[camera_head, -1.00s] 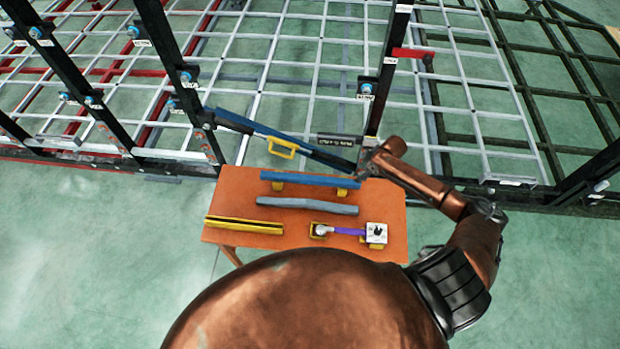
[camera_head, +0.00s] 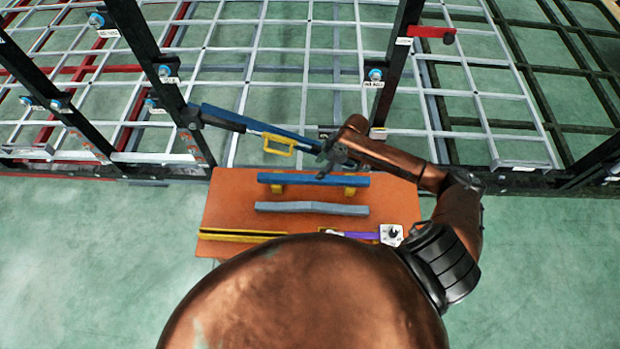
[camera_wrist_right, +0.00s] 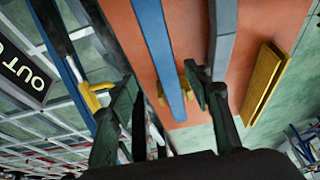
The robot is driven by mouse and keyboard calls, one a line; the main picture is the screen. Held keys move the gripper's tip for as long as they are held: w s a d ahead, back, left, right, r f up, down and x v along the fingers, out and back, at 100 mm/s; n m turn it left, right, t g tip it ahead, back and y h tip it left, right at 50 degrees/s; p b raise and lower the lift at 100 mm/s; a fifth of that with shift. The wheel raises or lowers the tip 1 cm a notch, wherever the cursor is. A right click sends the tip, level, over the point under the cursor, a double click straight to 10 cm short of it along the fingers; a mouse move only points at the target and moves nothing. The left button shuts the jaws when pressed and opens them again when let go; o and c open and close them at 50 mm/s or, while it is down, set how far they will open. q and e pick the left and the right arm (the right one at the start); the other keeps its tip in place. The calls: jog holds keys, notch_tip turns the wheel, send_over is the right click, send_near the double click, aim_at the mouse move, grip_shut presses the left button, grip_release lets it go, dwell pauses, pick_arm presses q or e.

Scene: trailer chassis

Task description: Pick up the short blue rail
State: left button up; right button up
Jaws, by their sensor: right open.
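The short blue rail (camera_head: 313,179) lies across two yellow supports near the back edge of the orange table (camera_head: 225,200). My right gripper (camera_head: 328,160) is above and just behind its right part. In the right wrist view the blue rail (camera_wrist_right: 163,60) runs between the open fingers of my right gripper (camera_wrist_right: 162,85). The fingers look empty; I cannot tell how far above the rail they are. My left gripper is not in view.
A grey bar (camera_head: 312,208), a yellow rail (camera_head: 240,236) and a purple-handled tool (camera_head: 362,237) lie nearer on the table. Behind, a longer blue bar with a yellow handle (camera_head: 277,144) slants along the black-posted chassis, close to my gripper.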

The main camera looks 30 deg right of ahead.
aim_at(312, 177)
jog(key=shift+x, duration=1.15)
jog(key=shift+w+a+f, duration=0.1)
jog(key=shift+w+f, duration=0.05)
jog(key=shift+f, duration=0.25)
jog(key=x, duration=0.1)
jog(key=p+x, duration=0.1)
jog(key=x, duration=0.2)
jog(key=shift+s+a+f+p, duration=0.15)
jog(key=shift+s+f+p, duration=0.05)
jog(key=shift+s+p, duration=0.1)
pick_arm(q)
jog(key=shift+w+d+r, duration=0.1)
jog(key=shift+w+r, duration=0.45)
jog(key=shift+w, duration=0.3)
pick_arm(e)
jog(key=shift+w+a+f, duration=0.1)
jog(key=shift+f, duration=0.35)
jog(key=shift+c, duration=0.6)
jog(key=c, duration=1.1)
grip_shut()
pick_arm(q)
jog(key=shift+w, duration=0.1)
pick_arm(e)
jog(key=shift+w+r, duration=0.1)
